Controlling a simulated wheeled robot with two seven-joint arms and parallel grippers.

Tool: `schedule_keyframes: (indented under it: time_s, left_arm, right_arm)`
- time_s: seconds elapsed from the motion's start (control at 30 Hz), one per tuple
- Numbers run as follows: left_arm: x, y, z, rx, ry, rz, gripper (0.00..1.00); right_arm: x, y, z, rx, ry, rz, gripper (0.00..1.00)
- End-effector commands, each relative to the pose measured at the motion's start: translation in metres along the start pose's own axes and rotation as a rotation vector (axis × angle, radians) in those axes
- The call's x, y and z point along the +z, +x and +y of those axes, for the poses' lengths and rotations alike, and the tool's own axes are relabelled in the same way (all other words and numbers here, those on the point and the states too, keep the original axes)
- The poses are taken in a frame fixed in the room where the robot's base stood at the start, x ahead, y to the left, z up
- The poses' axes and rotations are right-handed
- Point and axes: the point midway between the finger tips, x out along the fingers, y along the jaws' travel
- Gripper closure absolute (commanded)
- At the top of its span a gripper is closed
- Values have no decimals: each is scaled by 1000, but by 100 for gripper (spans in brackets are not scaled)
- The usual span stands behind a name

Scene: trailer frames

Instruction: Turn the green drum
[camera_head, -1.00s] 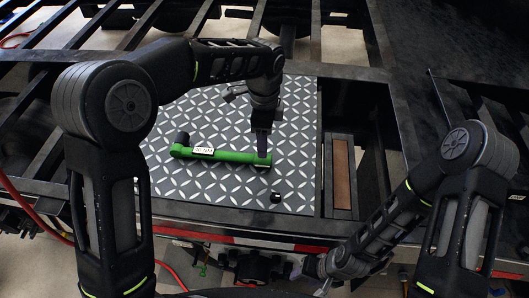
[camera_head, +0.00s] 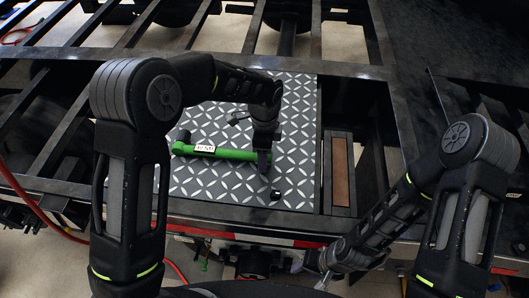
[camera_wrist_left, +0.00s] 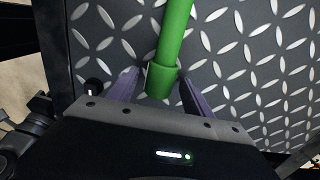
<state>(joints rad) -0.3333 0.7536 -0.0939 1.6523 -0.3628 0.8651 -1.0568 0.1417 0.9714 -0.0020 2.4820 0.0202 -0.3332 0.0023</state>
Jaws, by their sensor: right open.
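The green drum (camera_head: 232,154) is a long thin green cylinder with a white label. It lies on the grey diamond-plate panel (camera_head: 300,110), with a black end piece at its left. My left gripper (camera_head: 263,166) is over the drum's right end and hides part of it. In the left wrist view its two fingers (camera_wrist_left: 157,85) stand apart, one on each side of the drum's green end (camera_wrist_left: 162,80). My right gripper (camera_head: 323,281) is low at the front, off the panel and away from the drum. Its jaws are open, though small in the picture.
A small black piece (camera_head: 276,195) lies on the panel near my left gripper. Black trailer beams with open gaps surround the panel. A brown strip (camera_head: 340,172) is set in the frame to the right. A red and white edge (camera_head: 220,235) runs along the front.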

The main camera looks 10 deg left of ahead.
Motion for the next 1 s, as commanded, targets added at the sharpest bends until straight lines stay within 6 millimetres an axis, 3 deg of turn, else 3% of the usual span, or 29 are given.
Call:
schedule_keyframes:
  time_s: [0.7,1.0]
  left_arm:
    - [0,-1,0,-1,0,0,100]
    - [0,2,-4,69,-3,-2,100]
  right_arm:
    - [0,0,0,0,0,0,56]
    - [0,4,1,-1,-1,1,56]
